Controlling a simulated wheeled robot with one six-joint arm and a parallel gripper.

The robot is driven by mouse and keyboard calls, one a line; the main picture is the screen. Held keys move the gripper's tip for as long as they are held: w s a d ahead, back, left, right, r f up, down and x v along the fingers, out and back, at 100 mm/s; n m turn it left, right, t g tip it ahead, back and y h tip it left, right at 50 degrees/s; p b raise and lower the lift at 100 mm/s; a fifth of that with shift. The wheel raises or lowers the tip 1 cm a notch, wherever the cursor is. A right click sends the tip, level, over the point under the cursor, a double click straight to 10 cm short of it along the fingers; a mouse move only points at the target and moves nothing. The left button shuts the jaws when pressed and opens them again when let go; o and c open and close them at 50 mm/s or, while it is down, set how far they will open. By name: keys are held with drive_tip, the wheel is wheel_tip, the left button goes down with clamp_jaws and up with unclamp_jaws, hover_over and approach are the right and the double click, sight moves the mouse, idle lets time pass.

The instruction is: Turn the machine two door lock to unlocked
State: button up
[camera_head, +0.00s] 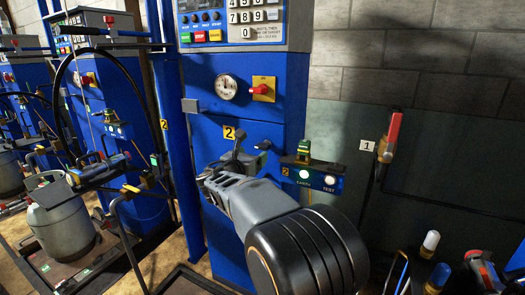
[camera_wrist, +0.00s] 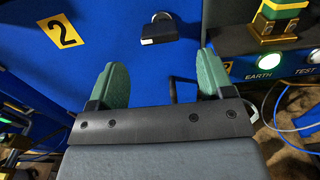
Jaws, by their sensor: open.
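The blue machine two cabinet (camera_head: 215,135) stands in front of me, with a yellow "2" label (camera_head: 234,133) that also shows in the wrist view (camera_wrist: 62,31). A small dark lock with a metal loop (camera_wrist: 160,28) is on the blue door panel in the wrist view, right of the label. My gripper (camera_wrist: 160,60) is open with two green fingers, one on each side below the lock, and nothing is between them. The lock appears beyond the fingertips, apart from them. In the head view my gripper (camera_head: 250,148) reaches to the cabinet front, and I cannot clearly make out the lock there.
A panel with lit EARTH and TEST buttons (camera_head: 318,180) is right of my gripper. Above are a gauge (camera_head: 226,87), a red rotary switch (camera_head: 263,88) and a keypad (camera_head: 252,12). A red-handled lever (camera_head: 392,135) is at right. A grey gas cylinder (camera_head: 60,225) stands left.

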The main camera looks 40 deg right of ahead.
sight(261, 148)
drive_tip(key=x, duration=0.7)
drive_tip(key=shift+w+d, duration=0.2)
drive_tip(key=shift+d, duration=0.1)
drive_tip(key=c, duration=0.9)
drive_tip(key=shift+b, duration=0.3)
